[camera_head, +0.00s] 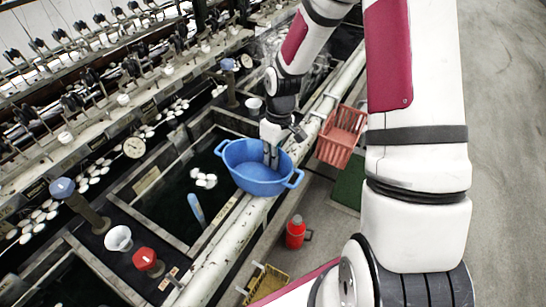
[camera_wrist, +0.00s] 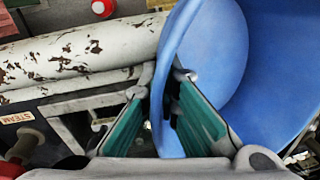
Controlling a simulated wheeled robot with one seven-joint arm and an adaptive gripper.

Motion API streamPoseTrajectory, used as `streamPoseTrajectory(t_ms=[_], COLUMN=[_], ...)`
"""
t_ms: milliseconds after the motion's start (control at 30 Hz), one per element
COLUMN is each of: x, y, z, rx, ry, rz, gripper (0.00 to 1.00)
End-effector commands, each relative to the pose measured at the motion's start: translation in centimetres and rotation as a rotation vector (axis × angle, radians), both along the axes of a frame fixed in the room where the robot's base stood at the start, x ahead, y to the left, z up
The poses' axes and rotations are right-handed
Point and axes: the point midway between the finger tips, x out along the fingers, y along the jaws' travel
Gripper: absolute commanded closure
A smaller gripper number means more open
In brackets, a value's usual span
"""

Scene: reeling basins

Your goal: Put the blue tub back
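The blue tub (camera_head: 252,172) is an oval basin with a handle at each end. In the head view it sits above the edge of a dark water basin and the white pipe, looking roughly level. My gripper (camera_head: 271,155) points down at its rim on the side toward my arm. In the wrist view the tub's wall (camera_wrist: 170,55) passes between the two teal-padded fingers of my gripper (camera_wrist: 162,82). Both pads' inner faces show, and a narrow gap shows beside the wall, so the fingers look open around it. What supports the tub underneath is hidden.
A worn white pipe (camera_head: 216,259) runs along the basins' front. A red crate (camera_head: 341,135), a red canister (camera_head: 296,232) and a yellow basket (camera_head: 267,283) are beyond it. White cocoons (camera_head: 204,179) float in the dark basin (camera_head: 160,205). Clear floor lies at right.

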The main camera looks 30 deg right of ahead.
Motion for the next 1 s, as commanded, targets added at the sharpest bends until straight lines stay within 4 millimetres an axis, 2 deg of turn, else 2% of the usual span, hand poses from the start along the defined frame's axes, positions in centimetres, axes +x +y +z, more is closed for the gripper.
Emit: streamPoseTrajectory(t_ms=[33,100,133,433,567,667,1000], x=[0.0,0.0,0.0,0.0,0.1,0.2,0.6], y=[0.0,0.0,0.0,0.0,-0.1,-0.3,-1.2], z=[-0.2,-0.1,-0.1,-0.1,0.8,2.1,9.0], rx=[0.0,0.0,0.0,0.0,-0.001,-0.002,-0.003], ry=[0.0,0.0,0.0,0.0,-0.003,-0.005,-0.006], rz=[0.0,0.0,0.0,0.0,-0.001,-0.003,-0.002], gripper=[1.0,0.81,0.75,0.75,0.75,0.75,0.75])
